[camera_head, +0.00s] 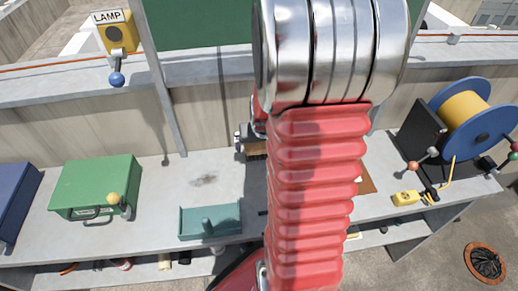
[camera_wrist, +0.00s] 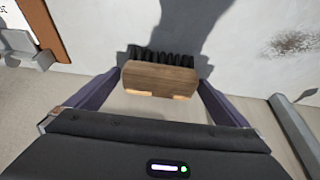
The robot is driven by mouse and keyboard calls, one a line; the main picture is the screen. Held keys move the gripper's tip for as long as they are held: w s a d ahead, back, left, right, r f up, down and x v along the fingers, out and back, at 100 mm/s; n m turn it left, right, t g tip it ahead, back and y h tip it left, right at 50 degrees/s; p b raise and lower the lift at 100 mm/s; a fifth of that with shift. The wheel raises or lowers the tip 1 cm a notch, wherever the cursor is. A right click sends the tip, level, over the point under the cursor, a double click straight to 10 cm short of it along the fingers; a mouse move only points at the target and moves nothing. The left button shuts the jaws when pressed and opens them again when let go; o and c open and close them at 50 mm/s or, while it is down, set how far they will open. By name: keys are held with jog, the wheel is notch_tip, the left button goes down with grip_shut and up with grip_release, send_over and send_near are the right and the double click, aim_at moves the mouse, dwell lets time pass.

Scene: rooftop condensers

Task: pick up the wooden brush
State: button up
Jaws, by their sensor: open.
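In the wrist view, the wooden brush (camera_wrist: 160,78) has a brown wooden block and a row of dark bristles along its upper side. My gripper (camera_wrist: 161,80) is open, with one finger at each end of the block. The block spans most of the opening, and I cannot tell whether either finger touches it. In the head view, my red arm hides much of the middle of the bench (camera_head: 165,218). A small brown part of the brush (camera_head: 256,149) seems to show just left of the arm, by the back wall.
A teal tray (camera_head: 211,236), a green case (camera_head: 94,185) and a blue box (camera_head: 18,203) stand left of my arm. A brown board (camera_head: 366,179), a yellow tag (camera_head: 405,198) and a cable reel (camera_head: 468,110) are to its right. Bare bench surrounds a dark stain (camera_head: 204,180).

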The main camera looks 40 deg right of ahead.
jog(key=shift+c, duration=0.5)
jog(key=c, duration=1)
jog(key=shift+r, duration=0.1)
notch_tip(320, 180, up, 10)
jog(key=shift+f, duration=0.1)
dwell(0.5)
